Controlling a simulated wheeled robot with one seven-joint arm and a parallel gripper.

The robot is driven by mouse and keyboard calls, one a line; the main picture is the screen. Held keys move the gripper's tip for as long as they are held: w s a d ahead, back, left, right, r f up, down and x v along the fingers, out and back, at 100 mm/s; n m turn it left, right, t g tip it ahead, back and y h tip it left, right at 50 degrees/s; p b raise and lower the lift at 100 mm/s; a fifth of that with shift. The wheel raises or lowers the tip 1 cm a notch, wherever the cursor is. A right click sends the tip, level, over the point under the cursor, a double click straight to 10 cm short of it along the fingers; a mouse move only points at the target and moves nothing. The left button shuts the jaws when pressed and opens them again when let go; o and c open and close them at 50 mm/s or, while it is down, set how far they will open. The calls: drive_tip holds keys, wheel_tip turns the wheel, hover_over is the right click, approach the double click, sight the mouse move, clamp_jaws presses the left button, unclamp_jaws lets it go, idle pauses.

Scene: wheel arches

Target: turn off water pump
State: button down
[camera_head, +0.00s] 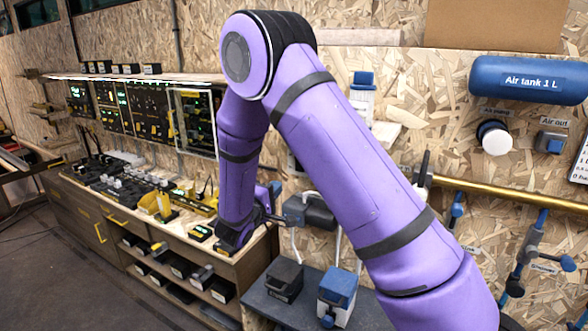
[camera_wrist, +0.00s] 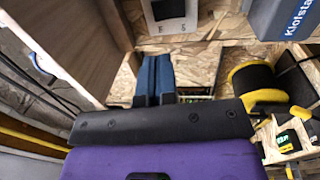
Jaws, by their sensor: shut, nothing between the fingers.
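I cannot tell for certain which device is the water pump. A dark grey device (camera_head: 312,212) with pale tubes running down from it is on the wood-chip wall, partly hidden by my purple arm. Below it a blue and white box (camera_head: 338,292) and a black box (camera_head: 284,279) stand on a dark bench; their labels are too small to read. My gripper shows in the wrist view as two blue fingers (camera_wrist: 154,78) pressed together, with nothing between them. In the head view my wrist is low, left of the grey device; the fingertips are not clear there.
In the wrist view a white panel (camera_wrist: 168,14) and a blue-grey "Klofsta…" box (camera_wrist: 285,18) are ahead, with a yellow and black round part (camera_wrist: 256,82) at right. In the head view a blue air tank (camera_head: 530,80) and brass pipe (camera_head: 510,196) are at right.

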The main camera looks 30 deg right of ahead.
drive_tip(key=x, duration=1.4)
drive_tip(key=shift+s+d, duration=0.1)
drive_tip(key=shift+d+r+g, duration=0.15)
drive_tip(key=shift+g, duration=0.15)
